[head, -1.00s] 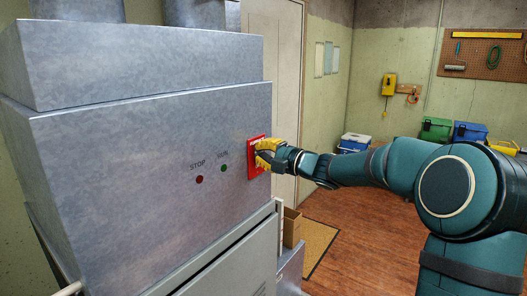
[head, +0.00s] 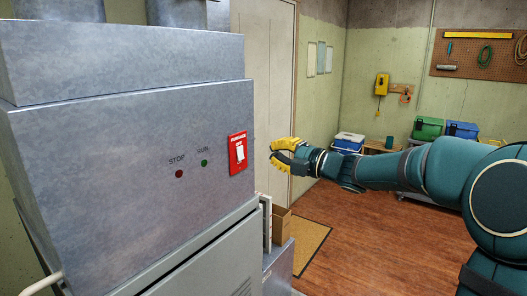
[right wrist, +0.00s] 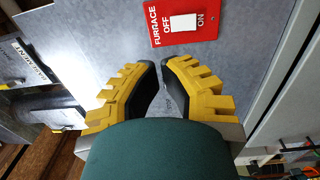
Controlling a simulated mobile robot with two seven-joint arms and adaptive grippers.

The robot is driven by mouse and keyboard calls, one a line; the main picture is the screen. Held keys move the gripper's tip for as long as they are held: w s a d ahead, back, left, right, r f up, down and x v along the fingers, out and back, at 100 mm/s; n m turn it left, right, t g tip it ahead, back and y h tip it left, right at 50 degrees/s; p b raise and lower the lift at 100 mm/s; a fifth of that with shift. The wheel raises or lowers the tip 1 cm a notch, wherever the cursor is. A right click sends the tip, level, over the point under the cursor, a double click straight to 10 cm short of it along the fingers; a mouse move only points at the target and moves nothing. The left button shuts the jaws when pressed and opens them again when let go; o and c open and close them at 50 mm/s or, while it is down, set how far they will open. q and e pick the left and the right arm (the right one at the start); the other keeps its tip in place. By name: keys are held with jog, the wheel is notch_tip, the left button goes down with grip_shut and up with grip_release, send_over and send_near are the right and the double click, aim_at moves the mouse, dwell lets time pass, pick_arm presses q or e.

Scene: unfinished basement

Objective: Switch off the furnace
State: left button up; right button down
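The furnace (head: 110,160) is a large grey metal cabinet filling the left of the head view. A red switch plate (head: 238,152) with a white rocker is on its front near the right edge. The right wrist view shows the plate (right wrist: 209,30) marked FURNACE, OFF and ON, with the rocker (right wrist: 183,22) between OFF and ON; which way it is tipped I cannot tell. My right gripper (head: 273,153), with yellow fingers, is apart from the plate, to its right. Its fingertips (right wrist: 160,63) have a narrow gap and hold nothing. My left gripper is not in view.
A red STOP light (head: 179,174) and a green RUN light (head: 204,163) are left of the switch; I cannot tell which is lit. Open floor lies to the right.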

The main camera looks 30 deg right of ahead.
jog(key=shift+v, duration=1.2)
jog(key=shift+d+r, duration=0.15)
